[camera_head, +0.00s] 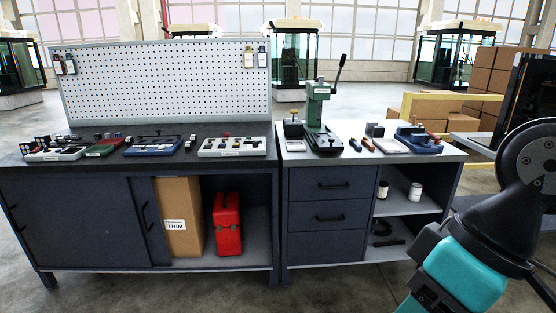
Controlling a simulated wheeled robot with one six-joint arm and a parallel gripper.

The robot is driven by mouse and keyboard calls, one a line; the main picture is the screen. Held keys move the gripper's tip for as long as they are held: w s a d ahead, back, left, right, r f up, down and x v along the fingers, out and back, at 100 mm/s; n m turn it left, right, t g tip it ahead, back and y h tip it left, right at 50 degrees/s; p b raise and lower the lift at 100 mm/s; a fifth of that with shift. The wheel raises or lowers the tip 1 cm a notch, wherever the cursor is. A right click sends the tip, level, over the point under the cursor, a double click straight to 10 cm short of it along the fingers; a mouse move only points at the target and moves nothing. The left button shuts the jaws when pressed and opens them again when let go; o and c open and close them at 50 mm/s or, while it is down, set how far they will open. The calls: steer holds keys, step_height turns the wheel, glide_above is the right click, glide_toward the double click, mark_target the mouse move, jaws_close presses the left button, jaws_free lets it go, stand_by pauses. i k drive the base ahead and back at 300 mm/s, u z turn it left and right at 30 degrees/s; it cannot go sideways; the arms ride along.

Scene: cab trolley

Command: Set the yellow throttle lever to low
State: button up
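Several small control panels lie in a row on the dark workbench top (95,140). My arm shows at the right edge; my gripper is out of view.
A pegboard (160,82) stands behind the panels. On the right cabinet are a green press (315,110) with a raised handle, hand tools and a blue vise-like block (418,138). A red case (227,224) and carton (179,215) stand below. Floor in front is clear.

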mark_target(293, 111)
steer(key=u, duration=0.1)
steer(key=i, duration=2.6)
